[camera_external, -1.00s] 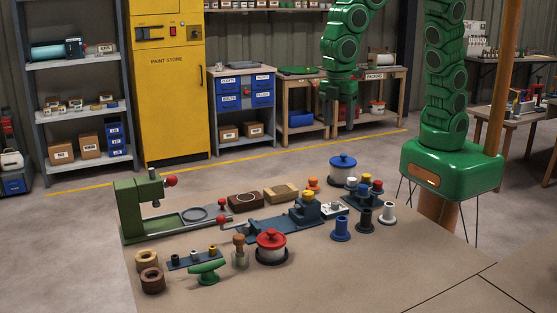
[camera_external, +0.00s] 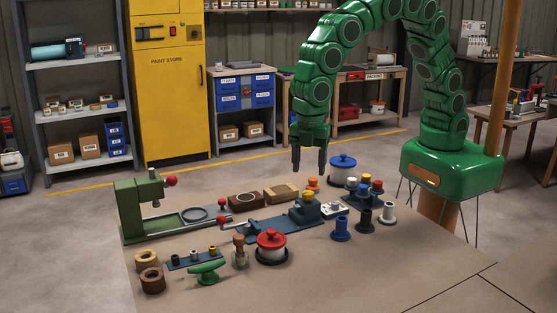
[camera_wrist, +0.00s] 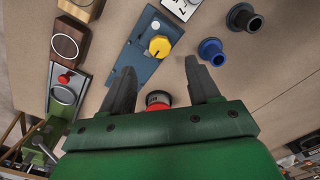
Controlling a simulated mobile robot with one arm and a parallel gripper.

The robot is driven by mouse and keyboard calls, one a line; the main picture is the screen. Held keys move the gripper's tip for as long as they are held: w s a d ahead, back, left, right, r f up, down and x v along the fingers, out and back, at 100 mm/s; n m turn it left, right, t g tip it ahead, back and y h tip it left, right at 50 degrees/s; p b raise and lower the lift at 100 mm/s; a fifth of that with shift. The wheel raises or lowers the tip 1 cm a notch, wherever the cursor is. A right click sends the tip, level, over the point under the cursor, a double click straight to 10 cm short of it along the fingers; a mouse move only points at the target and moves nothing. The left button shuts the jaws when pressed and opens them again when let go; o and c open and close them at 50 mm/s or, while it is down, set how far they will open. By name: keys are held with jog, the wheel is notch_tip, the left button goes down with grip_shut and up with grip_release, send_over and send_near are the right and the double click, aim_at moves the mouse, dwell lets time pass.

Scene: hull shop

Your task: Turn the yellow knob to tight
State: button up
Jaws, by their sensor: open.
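The yellow knob (camera_external: 308,194) sits on top of a blue block at one end of a long blue base (camera_external: 268,226) on the table. In the wrist view the yellow knob (camera_wrist: 159,46) is round and ridged, with a pale mark beside it on the blue plate; I cannot read its setting. My gripper (camera_external: 309,168) points down above the table, apart from the knob. In the wrist view my gripper (camera_wrist: 158,68) is open and empty, its two fingers spread, with the knob beyond the gap between them.
A red-lidded pot (camera_external: 271,246) stands in front of the blue base. A blue-lidded pot (camera_external: 342,170) is behind. A blue spool (camera_external: 341,229) and other spools stand at right. A green press (camera_external: 134,207) is at left. The table's front right is clear.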

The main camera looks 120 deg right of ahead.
aim_at(308, 192)
jog(key=shift+f, duration=3.55)
jog(key=c, duration=1)
jog(key=shift+c, duration=0.2)
